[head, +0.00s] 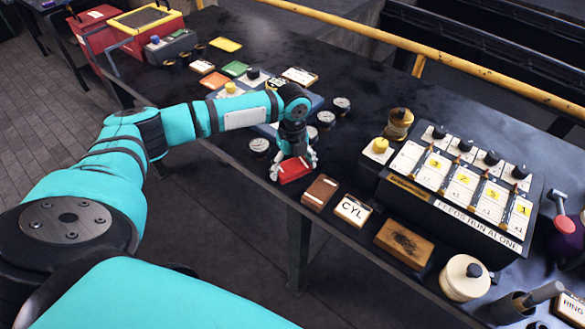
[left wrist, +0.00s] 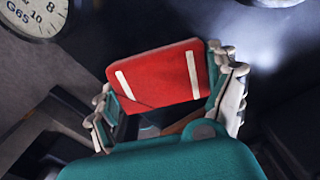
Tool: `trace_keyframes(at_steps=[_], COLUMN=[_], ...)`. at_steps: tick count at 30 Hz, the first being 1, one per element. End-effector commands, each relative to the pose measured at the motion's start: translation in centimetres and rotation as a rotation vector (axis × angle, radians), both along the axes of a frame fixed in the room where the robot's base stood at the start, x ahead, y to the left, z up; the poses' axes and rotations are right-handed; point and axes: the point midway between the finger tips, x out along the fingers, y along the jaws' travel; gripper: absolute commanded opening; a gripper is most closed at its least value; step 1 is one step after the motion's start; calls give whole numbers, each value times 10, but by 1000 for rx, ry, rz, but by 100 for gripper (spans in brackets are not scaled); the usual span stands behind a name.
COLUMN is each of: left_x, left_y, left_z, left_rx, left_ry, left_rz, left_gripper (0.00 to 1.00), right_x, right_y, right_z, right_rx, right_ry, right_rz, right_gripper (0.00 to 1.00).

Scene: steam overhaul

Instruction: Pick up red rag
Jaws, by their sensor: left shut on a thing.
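The red rag (head: 295,171) is a flat, folded-looking red pad with two pale stripes, seen large in the left wrist view (left wrist: 158,77). My left gripper (head: 293,163) is shut on it, with one finger at each side edge, as the left wrist view (left wrist: 166,92) shows. The rag is at the near edge of the dark bench (head: 352,130); whether it still touches the bench I cannot tell. My right gripper is not in view.
A brown striped pad (head: 320,192), a CYL card (head: 353,210) and a wooden block (head: 403,243) lie to the right. Round gauges (head: 259,147) stand close left. A large switch console (head: 460,182) fills the bench's right. A yellow rail (head: 430,48) runs behind.

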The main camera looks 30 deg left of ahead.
Motion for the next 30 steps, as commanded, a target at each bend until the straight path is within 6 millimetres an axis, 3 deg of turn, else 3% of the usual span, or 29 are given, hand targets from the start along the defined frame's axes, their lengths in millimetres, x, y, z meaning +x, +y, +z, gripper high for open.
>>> trace_keyframes(at_steps=[10, 17, 30], left_x=[0, 2, -95], left_y=[0, 0, -29], left_z=[7, 37, 43], left_rx=[0, -1, 1], left_ry=[-1, -5, 0], left_rz=[0, -1, -2], left_gripper=[52, 52, 52], right_x=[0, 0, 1], right_y=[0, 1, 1], right_z=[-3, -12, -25], right_rx=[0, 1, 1], right_ry=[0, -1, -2], right_rz=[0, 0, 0], right_gripper=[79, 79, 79])
